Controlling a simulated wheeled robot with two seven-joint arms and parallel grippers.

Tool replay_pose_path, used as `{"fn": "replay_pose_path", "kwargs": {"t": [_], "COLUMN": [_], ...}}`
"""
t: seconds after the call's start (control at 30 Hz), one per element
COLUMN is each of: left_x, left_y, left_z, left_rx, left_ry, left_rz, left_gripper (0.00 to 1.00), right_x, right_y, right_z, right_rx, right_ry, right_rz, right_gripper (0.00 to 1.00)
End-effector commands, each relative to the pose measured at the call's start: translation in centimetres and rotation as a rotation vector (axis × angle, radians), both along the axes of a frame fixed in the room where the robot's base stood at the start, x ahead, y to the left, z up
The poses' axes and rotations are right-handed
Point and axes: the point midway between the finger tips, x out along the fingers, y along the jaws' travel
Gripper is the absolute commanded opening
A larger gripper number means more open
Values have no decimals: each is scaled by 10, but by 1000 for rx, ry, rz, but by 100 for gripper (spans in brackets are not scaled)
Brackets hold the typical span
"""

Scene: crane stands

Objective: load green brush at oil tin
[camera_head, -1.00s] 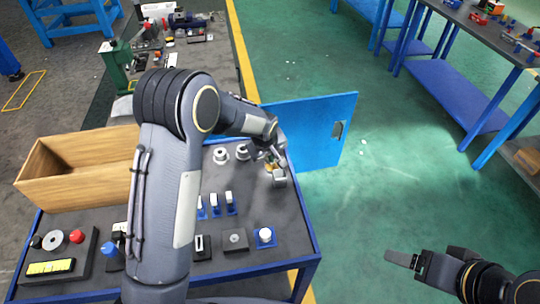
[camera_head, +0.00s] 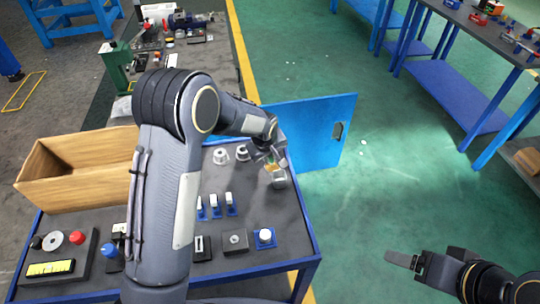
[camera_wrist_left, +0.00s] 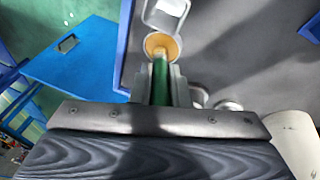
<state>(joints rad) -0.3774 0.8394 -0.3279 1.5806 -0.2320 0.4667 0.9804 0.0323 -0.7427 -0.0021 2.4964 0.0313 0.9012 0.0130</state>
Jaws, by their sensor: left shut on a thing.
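My left gripper (camera_head: 266,157) is shut on the green brush (camera_wrist_left: 160,82), at the far right part of the trolley top. In the left wrist view the green handle lies between the fingers, and the round tan bristle end (camera_wrist_left: 161,44) points away from the gripper. The oil tin (camera_head: 279,179) is a small grey open container, which also shows at the top of the left wrist view (camera_wrist_left: 150,18). The bristle end is right beside the tin's near edge; I cannot tell whether they touch. My right gripper (camera_head: 405,262) is over the floor, far from both.
A wooden box (camera_head: 75,165) stands on the trolley's left. Small white-and-blue parts (camera_head: 230,203) and grey round parts (camera_head: 242,152) sit near my left arm. A blue panel (camera_head: 318,130) stands behind the tin.

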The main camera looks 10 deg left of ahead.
Motion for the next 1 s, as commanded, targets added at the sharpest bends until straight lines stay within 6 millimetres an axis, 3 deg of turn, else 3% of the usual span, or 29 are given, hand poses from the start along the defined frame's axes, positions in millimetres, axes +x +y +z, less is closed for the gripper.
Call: {"fn": "replay_pose_path", "kwargs": {"t": [0.7,1.0], "left_x": [1,1], "left_y": [0,0], "left_z": [62,65], "left_rx": [-1,-1], "left_ry": [-5,-3], "left_rz": [0,0], "left_gripper": [0,0], "right_x": [0,0], "right_y": [0,0], "right_z": [35,36], "right_rx": [0,0], "right_ry": [0,0], "right_rz": [0,0], "right_gripper": [77,77]}}
